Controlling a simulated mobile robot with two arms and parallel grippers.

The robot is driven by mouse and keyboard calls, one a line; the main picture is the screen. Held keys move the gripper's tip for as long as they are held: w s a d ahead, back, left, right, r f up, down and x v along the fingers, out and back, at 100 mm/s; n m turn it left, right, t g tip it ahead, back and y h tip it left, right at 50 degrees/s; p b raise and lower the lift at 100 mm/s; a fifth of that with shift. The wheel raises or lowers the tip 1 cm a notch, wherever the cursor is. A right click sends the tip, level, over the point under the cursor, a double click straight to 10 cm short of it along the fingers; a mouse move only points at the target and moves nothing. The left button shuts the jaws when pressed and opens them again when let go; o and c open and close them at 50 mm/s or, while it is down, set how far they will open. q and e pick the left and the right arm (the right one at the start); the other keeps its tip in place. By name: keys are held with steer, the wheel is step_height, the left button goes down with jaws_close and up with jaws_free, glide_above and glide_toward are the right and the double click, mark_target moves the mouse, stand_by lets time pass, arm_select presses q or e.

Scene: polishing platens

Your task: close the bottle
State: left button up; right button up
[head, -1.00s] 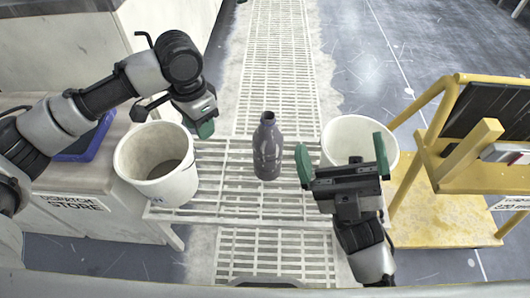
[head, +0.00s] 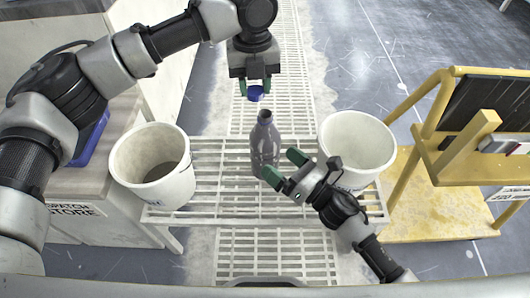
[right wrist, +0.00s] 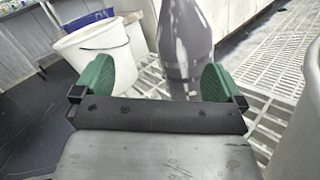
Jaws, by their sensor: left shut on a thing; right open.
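The grey bottle (head: 265,146) stands upright and uncapped on the white slatted table (head: 222,206), between two white buckets. My left gripper (head: 255,88) is shut on a blue cap (head: 255,94) and holds it above the bottle's open neck, slightly to the left and apart from it. My right gripper (head: 283,167) is open and empty, low beside the bottle, with its fingers pointing at the bottle's lower right side. In the right wrist view the bottle (right wrist: 184,45) is ahead, beyond and between the green fingertips (right wrist: 160,80); its top is out of frame.
A white bucket (head: 127,178) stands on the left of the table and another (head: 337,124) on the right, close to my right gripper. A yellow step frame (head: 447,165) is at the right. A blue tray (head: 91,140) lies on the left counter.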

mark_target(266, 111)
arm_select(q)
steer(key=d+m, duration=0.1)
steer(key=m, duration=0.1)
steer(key=d+r+m, duration=0.1)
steer(key=m, duration=0.1)
steer(key=shift+w+d+r+m, duration=0.15)
steer(key=shift+w+m, duration=0.05)
steer(key=shift+m, duration=0.2)
arm_select(e)
steer(key=f+n, duration=0.1)
steer(key=w+d+f+n+h, duration=0.1)
steer(key=w+f+n, duration=0.1)
steer(key=f, duration=0.1)
steer(key=shift+d+h, duration=0.3)
steer(key=shift+h, duration=0.1)
steer(key=shift+x, duration=3.8)
steer(key=shift+f, duration=0.15)
steer(key=c, duration=1.1)
arm_select(q)
steer(key=shift+f, duration=2.5)
arm_select(e)
steer(key=shift+c, duration=0.2)
